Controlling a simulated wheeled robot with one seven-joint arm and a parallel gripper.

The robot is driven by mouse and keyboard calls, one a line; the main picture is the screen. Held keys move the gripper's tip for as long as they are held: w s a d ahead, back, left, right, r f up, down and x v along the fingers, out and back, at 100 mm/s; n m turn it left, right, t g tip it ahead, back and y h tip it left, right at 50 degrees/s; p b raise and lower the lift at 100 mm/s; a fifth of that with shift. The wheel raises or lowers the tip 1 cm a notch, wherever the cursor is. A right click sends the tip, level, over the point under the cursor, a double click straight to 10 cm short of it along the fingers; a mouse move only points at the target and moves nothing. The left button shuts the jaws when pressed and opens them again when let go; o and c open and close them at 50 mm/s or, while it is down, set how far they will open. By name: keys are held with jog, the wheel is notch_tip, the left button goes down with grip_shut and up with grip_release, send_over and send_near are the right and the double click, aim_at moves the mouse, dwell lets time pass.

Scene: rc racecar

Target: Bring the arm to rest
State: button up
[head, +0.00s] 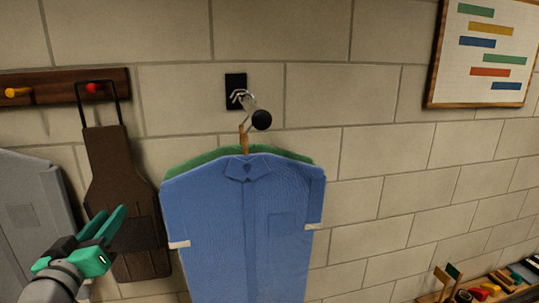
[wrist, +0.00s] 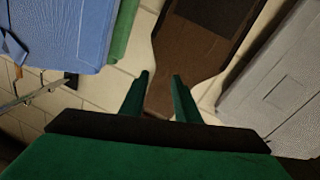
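My gripper (head: 118,225) is at the lower left in the head view, in front of the dark brown hanging bag-like piece (head: 122,170). Its green fingers are apart with nothing between them. In the wrist view the open fingers (wrist: 161,80) point toward the brown piece (wrist: 190,50), with the blue shirt (wrist: 60,30) to the left and the grey garment (wrist: 275,90) to the right. My gripper looks clear of these, but the exact gap to the brown piece cannot be told.
The blue shirt (head: 240,220) hangs over a green one (head: 290,154) from a wall hook (head: 257,117). A grey garment (head: 32,205) hangs at far left below a wooden peg rail (head: 60,84). A chart (head: 488,55) is at upper right. A cluttered shelf (head: 490,288) is at lower right.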

jog(key=w+d+f+n+y, duration=0.15)
jog(key=d+f, duration=0.25)
jog(key=f, duration=0.7)
jog(key=s+d+f+g, duration=0.1)
jog(key=s+d+f, duration=0.2)
jog(key=d+f, duration=0.35)
jog(key=s+d+f+n, duration=0.1)
jog(key=s+d+f, duration=0.15)
jog(key=f, duration=0.75)
jog(key=s+d+f+g, duration=0.1)
jog(key=s+d+f, duration=0.1)
jog(key=d+f, duration=0.45)
jog(key=s+d+f, duration=0.5)
jog(key=s+f, duration=0.2)
jog(key=s, duration=0.1)
jog(key=s+d+m+h, duration=0.1)
jog(key=s+d+m, duration=0.1)
jog(key=s, duration=0.6)
jog(key=s+d+m, duration=0.2)
jog(key=s+d, duration=0.3)
jog(key=s, duration=0.3)
jog(key=s+d+m+g+h, duration=0.1)
jog(key=s+d, duration=0.3)
jog(key=s, duration=0.4)
jog(key=shift+s+f+m+h, duration=0.35)
jog(key=shift+m, duration=0.4)
